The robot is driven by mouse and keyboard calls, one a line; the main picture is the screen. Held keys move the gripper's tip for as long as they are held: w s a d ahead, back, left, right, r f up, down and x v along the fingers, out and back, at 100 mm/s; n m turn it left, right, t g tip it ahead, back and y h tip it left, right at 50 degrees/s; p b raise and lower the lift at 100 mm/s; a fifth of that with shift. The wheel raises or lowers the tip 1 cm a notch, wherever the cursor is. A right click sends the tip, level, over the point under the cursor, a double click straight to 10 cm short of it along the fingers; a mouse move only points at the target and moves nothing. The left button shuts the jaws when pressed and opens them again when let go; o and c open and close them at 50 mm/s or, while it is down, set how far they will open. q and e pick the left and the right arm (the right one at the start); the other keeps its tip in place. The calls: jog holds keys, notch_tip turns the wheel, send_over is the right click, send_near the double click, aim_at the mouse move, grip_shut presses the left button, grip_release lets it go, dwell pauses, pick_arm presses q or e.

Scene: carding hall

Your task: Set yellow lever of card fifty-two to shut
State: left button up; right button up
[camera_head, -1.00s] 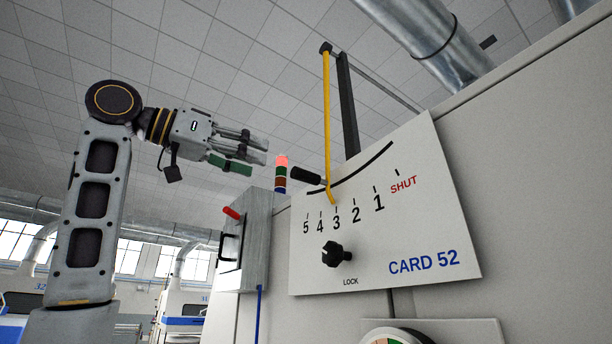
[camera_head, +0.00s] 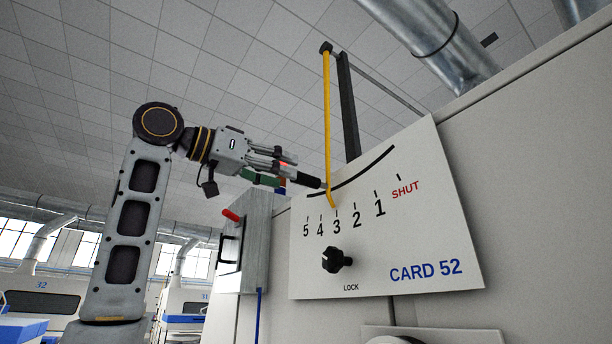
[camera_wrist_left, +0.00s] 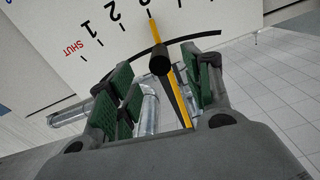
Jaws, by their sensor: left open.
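The yellow lever (camera_head: 327,120) stands in front of the white CARD 52 plate (camera_head: 430,225), its lower tip at the 3 mark. SHUT is at the scale's right end. A black handle (camera_head: 308,181) sticks out from the lever's lower part toward the left. My left gripper (camera_head: 284,172) is open at the handle's free end. In the left wrist view the handle (camera_wrist_left: 160,62) shows end-on between the green-padded fingers of the gripper (camera_wrist_left: 155,85), with the yellow lever (camera_wrist_left: 154,30) behind it. I cannot tell whether the pads touch it. My right gripper is not in view.
A black lock knob (camera_head: 336,258) sits low on the plate, above the word LOCK. A dark upright bar (camera_head: 348,110) stands right of the lever. A grey box (camera_head: 253,240) with a red-tipped handle (camera_head: 231,215) stands left of the plate, below my gripper.

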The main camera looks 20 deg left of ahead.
aim_at(306, 187)
pick_arm(q)
jog(key=shift+p+x, duration=0.95)
jog(key=shift+x, duration=2.65)
grip_shut()
